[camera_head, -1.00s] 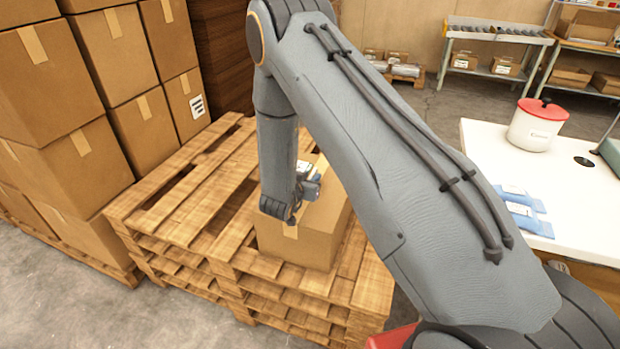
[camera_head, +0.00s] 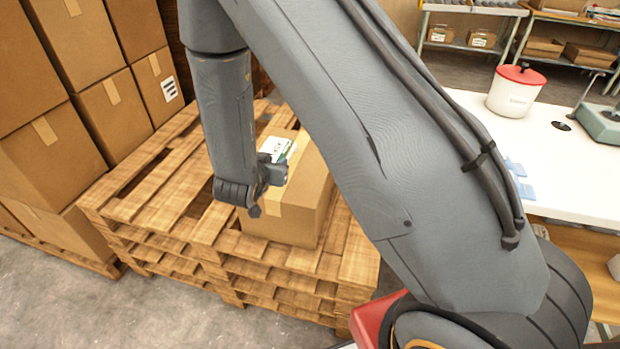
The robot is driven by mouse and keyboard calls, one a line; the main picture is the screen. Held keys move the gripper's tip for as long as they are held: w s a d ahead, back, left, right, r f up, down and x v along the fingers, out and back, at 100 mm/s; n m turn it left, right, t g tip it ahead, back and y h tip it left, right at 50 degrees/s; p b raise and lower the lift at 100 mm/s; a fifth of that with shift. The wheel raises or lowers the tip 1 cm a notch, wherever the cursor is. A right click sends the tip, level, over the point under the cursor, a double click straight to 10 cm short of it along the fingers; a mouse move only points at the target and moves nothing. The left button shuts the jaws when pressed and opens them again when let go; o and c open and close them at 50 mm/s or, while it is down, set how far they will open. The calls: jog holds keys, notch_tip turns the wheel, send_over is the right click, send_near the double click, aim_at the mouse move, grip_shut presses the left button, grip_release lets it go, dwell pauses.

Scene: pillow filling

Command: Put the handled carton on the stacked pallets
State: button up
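A brown carton (camera_head: 300,215) with tan tape and a white-and-green label on top sits on the stacked wooden pallets (camera_head: 165,190), at their front right. Its handle cannot be made out. My gripper (camera_head: 277,172) is over the left part of the carton's top, close to the label. My wrist hides part of the carton's left side. The fingertips are too small and covered to tell whether they are open or shut, or whether they touch the carton.
Tall stacks of brown boxes (camera_head: 110,105) stand left of the pallets. A white table (camera_head: 570,165) at right carries a white tub with a red lid (camera_head: 516,92) and blue packets (camera_head: 520,180). The pallets' left part is bare.

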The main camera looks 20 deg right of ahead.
jog(key=shift+w+a+r+g+y, duration=0.15)
jog(key=shift+r+g+y, duration=0.15)
jog(key=shift+r+y, duration=0.4)
jog(key=s+d+r+n+g+y, duration=0.1)
jog(key=s+d+r+n+g, duration=0.1)
jog(key=s, duration=0.6)
jog(key=s+d+r+n+g+y, duration=0.2)
jog(key=s+d+r+g, duration=0.1)
jog(key=s, duration=0.6)
jog(key=s+d+r+n+g+y, duration=0.1)
jog(key=s+d+r+n+g, duration=0.1)
jog(key=s, duration=0.7)
jog(key=r+g, duration=0.1)
jog(key=g, duration=0.1)
jog(key=shift+d+r+g+y, duration=0.15)
jog(key=shift+r+g+y, duration=0.15)
jog(key=shift+y, duration=0.1)
